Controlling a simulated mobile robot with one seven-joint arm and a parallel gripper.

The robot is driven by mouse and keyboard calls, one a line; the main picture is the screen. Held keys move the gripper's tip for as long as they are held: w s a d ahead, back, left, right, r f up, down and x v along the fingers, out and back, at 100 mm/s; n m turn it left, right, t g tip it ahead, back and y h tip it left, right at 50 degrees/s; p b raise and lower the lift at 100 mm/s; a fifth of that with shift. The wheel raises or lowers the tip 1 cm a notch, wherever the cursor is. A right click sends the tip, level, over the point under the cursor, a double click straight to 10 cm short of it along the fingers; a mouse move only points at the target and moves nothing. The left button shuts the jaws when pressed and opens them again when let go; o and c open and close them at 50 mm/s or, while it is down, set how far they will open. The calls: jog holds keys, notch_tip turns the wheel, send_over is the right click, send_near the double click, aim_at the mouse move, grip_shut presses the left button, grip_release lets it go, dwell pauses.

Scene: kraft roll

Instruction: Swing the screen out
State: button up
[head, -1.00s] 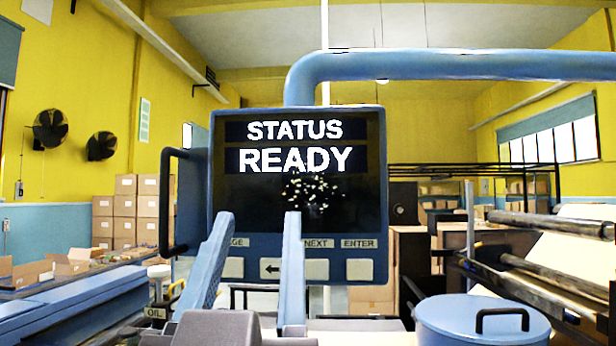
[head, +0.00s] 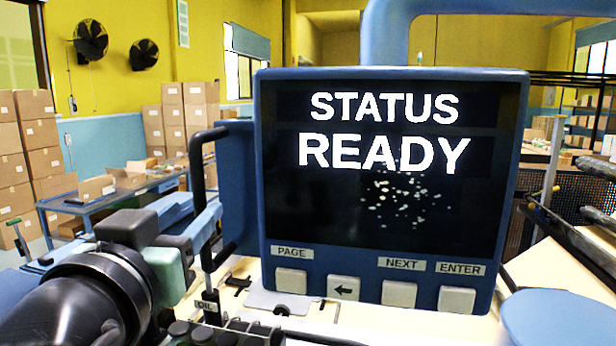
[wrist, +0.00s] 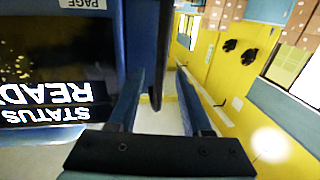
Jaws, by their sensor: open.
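The screen (head: 390,220), a blue-framed panel reading "STATUS READY", hangs from a thick blue pipe arm in the head view. It stands slightly turned, with buttons along its lower edge. A black upright bar handle (head: 205,200) is on its left side. In the wrist view the screen (wrist: 60,70) appears upside down at left, and the handle (wrist: 162,45) runs between my two fingers. My gripper (head: 207,217) is open at the handle in the head view, and its fingers show in the wrist view (wrist: 159,75). Whether a finger touches the bar cannot be told.
The blue pipe arm (head: 455,12) rises above the screen. A blue drum (head: 560,318) stands at lower right, with dark rollers (head: 595,215) behind it. Cartons (head: 35,140) and a blue bench (head: 110,195) are at left. A pale surface lies below the screen.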

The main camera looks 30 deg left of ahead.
jog(key=p+x, duration=0.2)
jog(key=x, duration=0.5)
jog(key=shift+w+a, duration=0.15)
grip_shut()
dwell(1.2)
